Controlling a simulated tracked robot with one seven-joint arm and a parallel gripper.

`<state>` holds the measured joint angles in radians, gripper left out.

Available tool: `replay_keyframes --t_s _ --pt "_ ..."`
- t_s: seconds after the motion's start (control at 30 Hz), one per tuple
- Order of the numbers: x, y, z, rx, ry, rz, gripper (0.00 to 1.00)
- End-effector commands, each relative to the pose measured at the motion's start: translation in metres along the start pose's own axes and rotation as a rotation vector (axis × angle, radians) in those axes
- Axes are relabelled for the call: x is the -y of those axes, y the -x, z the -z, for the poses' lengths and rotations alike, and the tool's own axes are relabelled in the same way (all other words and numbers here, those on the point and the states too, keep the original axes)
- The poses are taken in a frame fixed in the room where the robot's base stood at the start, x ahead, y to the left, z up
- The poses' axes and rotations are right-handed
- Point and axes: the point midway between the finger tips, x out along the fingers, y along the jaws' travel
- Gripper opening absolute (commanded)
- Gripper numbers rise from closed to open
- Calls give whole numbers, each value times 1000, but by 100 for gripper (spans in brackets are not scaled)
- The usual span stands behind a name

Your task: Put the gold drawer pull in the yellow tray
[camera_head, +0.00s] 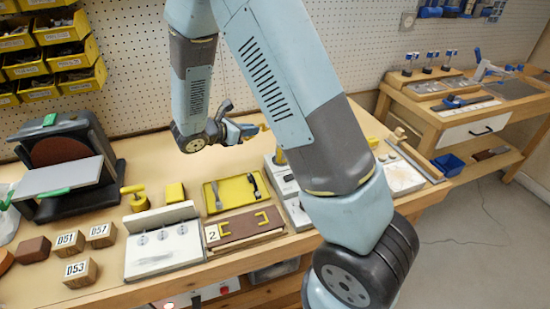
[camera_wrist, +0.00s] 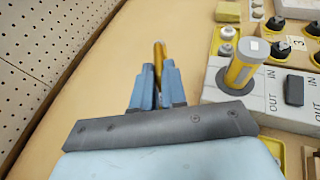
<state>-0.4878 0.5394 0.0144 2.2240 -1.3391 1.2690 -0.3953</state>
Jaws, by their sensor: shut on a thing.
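My gripper (camera_head: 248,131) is above the back of the bench, near the pegboard. In the wrist view my gripper (camera_wrist: 157,78) has its blue fingers shut on the gold drawer pull (camera_wrist: 159,52), whose upper part sticks out past the fingertips. The pull (camera_head: 263,127) shows as a small gold bit at the fingertips in the head view. The rest of it is hidden by the fingers. The yellow tray (camera_head: 238,190) lies on the bench, in front of my gripper, with a grey tool and a dark-handled tool in it.
A brown board (camera_head: 238,226) with yellow handles and a "2" card lies in front of the tray. A white panel (camera_head: 163,249) and a sander (camera_head: 65,160) stand left. A grey block with a yellow cylinder (camera_wrist: 240,68) stands right of my gripper. Bare bench lies beneath it.

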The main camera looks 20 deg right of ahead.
Motion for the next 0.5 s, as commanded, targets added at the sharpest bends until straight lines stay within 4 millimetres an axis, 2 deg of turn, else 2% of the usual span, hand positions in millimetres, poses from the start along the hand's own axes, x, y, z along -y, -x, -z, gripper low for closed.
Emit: replay_keyframes --t_s 0.3,0.5 --pt "2 -20 38 -1 0 9 0" --pt "2 -27 52 0 -3 9 0"
